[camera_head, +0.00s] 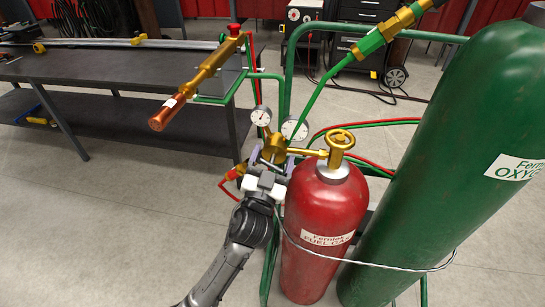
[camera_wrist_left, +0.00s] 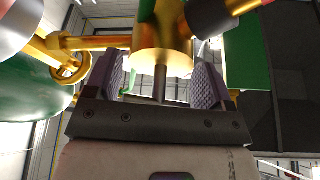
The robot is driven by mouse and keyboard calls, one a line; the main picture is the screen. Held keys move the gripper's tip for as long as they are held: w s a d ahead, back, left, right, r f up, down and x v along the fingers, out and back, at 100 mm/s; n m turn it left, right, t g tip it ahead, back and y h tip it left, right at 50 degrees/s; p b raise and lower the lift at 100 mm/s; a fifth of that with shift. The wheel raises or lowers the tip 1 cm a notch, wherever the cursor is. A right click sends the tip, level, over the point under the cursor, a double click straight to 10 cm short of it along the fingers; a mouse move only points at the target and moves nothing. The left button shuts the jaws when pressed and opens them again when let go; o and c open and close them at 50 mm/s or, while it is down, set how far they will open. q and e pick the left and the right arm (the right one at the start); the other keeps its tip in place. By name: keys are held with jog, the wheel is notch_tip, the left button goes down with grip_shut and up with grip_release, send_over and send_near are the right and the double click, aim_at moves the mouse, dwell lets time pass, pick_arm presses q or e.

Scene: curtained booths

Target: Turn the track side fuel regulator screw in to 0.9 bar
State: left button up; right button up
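The fuel regulator (camera_head: 273,148) is a brass body with two white-faced dials, a left gauge (camera_head: 261,117) and a right gauge (camera_head: 294,128). Their readings are too small to tell. It sits left of the red fuel gas cylinder (camera_head: 322,215). My left gripper (camera_head: 270,165) is just below the regulator body. In the left wrist view, the grey screw (camera_wrist_left: 160,84) hangs from the brass body (camera_wrist_left: 162,55) between the two ridged finger pads. Gaps show on both sides of it, so the gripper is open around the screw. My right gripper is not in view.
A green oxygen cylinder (camera_head: 430,170) stands at the right. Red and green hoses (camera_head: 345,128) loop behind the regulator. A brass and copper torch (camera_head: 200,80) is above left, near the dark workbench (camera_head: 120,72). A brass valve handwheel (camera_head: 340,138) tops the red cylinder.

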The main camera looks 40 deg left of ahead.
pick_arm(q)
jog(key=o, duration=0.4)
jog(key=shift+s, duration=0.1)
jog(key=v, duration=1.3)
jog(key=shift+s+d, duration=0.2)
jog(key=shift+s, duration=0.1)
jog(key=shift+f, duration=0.1)
